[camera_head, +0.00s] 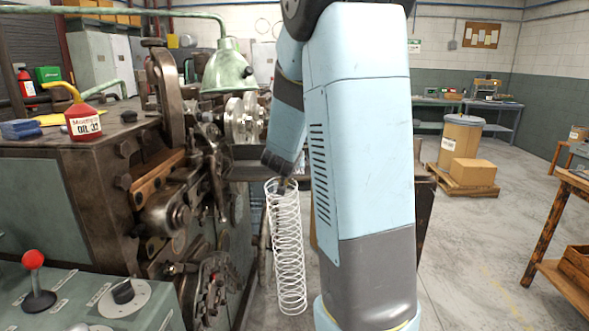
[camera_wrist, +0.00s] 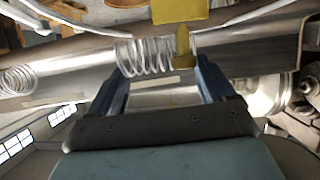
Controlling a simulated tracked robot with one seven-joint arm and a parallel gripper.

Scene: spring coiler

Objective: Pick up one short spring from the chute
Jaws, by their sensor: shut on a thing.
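In the wrist view a short, shiny coil spring (camera_wrist: 145,57) lies across the space between the two fingers of my gripper (camera_wrist: 163,60), which is shut on it. The grey metal chute (camera_wrist: 75,68) runs behind the spring and close to it; I cannot tell whether they touch. Another coil (camera_wrist: 17,80) shows at the left edge of the wrist view. In the head view my gripper (camera_head: 283,183) is small and dark, at the top of a long white coil spring (camera_head: 288,250) that hangs down. The short spring cannot be made out there.
A yellow tab (camera_wrist: 184,45) stands at the held spring's right end. The coiling machine (camera_head: 130,200) fills the left of the head view, with a control panel (camera_head: 85,300) in front. A wooden bench (camera_head: 565,235) stands right.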

